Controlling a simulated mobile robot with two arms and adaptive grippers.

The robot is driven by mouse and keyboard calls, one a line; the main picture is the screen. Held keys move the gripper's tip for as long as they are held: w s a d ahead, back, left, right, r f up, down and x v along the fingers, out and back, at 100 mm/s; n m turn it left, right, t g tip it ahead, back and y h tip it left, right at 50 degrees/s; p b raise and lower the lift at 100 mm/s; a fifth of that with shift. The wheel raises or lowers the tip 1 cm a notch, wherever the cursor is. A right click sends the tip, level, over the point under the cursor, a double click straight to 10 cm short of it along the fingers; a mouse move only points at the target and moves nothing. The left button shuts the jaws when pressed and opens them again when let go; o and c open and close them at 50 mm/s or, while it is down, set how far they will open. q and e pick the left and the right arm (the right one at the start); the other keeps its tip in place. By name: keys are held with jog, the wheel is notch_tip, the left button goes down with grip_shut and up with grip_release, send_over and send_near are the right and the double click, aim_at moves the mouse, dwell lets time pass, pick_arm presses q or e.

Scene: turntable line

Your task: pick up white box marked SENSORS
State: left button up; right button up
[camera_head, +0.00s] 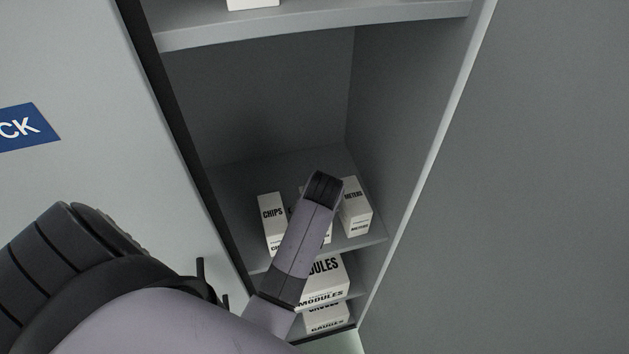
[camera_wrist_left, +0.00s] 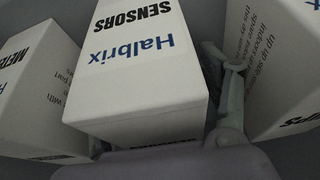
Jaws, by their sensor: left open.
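The white box marked SENSORS (camera_wrist_left: 135,75) fills the middle of the left wrist view, with its lettering upside down. In the head view only slivers of a white box show behind my left arm, between the CHIPS and METERS boxes. My left gripper (camera_wrist_left: 229,95) is open at this box. One finger stands in the gap between the SENSORS box and the box on its right; the other finger is hidden. I cannot tell whether the finger touches the box. In the head view my arm hides the gripper. My right gripper is not in view.
The CHIPS box (camera_head: 271,218) and METERS box (camera_head: 355,207) stand close on either side. Boxes marked MODULES (camera_head: 323,287) and another white box (camera_head: 327,318) are on lower levels. An upper shelf (camera_head: 310,27) and the cabinet's side wall (camera_head: 405,110) bound the space.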

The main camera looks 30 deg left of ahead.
pick_arm(q)
jog(key=shift+w+a+f, duration=0.2)
jog(key=shift+f, duration=0.15)
jog(key=shift+s, duration=0.1)
jog(key=c, duration=1.5)
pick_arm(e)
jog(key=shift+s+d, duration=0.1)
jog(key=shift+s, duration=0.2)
